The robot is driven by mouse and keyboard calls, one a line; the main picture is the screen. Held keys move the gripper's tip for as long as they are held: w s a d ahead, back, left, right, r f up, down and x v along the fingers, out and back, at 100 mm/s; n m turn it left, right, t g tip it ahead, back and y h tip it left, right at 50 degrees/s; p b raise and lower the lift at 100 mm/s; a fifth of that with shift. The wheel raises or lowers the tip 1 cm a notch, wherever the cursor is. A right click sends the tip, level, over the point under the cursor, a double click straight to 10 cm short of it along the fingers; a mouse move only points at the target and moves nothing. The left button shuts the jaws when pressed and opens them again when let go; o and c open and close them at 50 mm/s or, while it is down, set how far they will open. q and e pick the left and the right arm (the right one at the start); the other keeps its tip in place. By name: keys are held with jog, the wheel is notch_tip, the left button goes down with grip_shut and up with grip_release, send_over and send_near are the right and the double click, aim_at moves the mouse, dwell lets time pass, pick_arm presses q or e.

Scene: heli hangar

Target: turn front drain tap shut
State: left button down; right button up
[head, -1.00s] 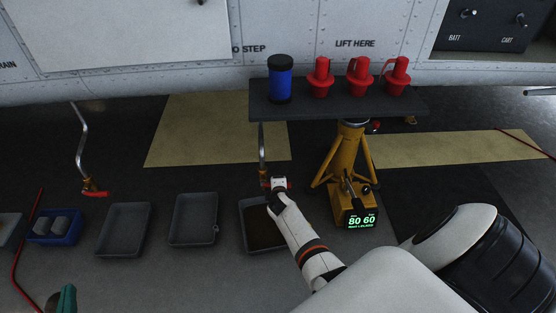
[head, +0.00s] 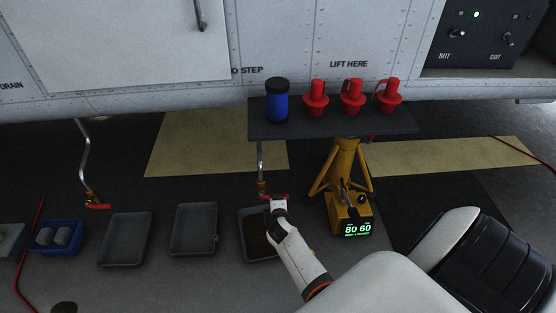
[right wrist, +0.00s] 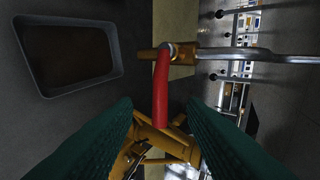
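A metal drain pipe (head: 260,160) comes down under the aircraft and ends in a brass tap with a red lever (head: 280,196). My right gripper (head: 276,202) is at this lever. In the right wrist view, the red lever (right wrist: 161,92) hangs from the brass valve (right wrist: 165,53) between my two green fingers (right wrist: 160,140). The fingers stand apart with gaps on both sides. A second tap with a red lever (head: 98,206) is at the left. A small dark shape at the bottom left edge may be my left gripper (head: 64,308); its fingers cannot be made out.
A tray with brown contents (head: 250,222) stands below the tap, with empty grey trays (head: 194,229) to its left. A yellow jack (head: 340,185) stands close right. A dark shelf (head: 330,120) with a blue canister (head: 277,101) and red plugs (head: 352,97) is above.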

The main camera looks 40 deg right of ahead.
jog(key=shift+p+v, duration=0.6)
jog(key=shift+v, duration=1.3)
